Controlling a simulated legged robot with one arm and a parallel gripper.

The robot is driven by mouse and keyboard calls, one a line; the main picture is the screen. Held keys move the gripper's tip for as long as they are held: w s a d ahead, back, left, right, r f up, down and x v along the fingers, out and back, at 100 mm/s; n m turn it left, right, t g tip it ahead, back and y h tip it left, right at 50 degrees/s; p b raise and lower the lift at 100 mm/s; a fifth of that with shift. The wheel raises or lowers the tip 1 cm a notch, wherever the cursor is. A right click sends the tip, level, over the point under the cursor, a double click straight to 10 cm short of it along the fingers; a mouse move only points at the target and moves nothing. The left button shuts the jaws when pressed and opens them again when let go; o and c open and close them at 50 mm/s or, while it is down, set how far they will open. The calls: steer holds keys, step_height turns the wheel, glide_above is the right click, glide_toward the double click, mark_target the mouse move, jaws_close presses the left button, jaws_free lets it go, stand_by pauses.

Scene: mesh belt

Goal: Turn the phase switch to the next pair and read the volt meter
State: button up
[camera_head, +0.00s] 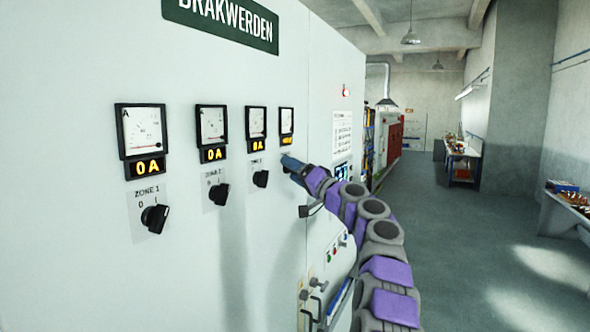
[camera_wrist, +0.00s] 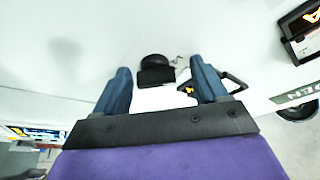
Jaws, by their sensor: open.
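The volt meter (camera_head: 286,120) is the rightmost of the row of panel meters on the white cabinet; its orange display is too small to read. My gripper (camera_head: 288,163) is at the panel just below this meter and hides the switch there in the head view. In the wrist view a black rotary knob (camera_wrist: 155,68) sits between my two blue fingers. Gaps show on both sides, so the fingers are open around it and not clamped. A meter with an orange display (camera_wrist: 305,22) shows partly at the upper right of the wrist view.
Three other meters (camera_head: 140,132) reading 0 A, with black zone knobs (camera_head: 154,218) below, line the cabinet to the left. An open floor aisle (camera_head: 450,240) runs along the cabinet, with workbenches at the right.

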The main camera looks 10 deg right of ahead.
steer(key=shift+w+d+f, duration=0.1)
steer(key=shift+d, duration=1.1)
steer(key=c, duration=0.3)
steer(key=shift+a, duration=0.6)
steer(key=c, duration=0.5)
steer(key=shift+c, duration=1.3)
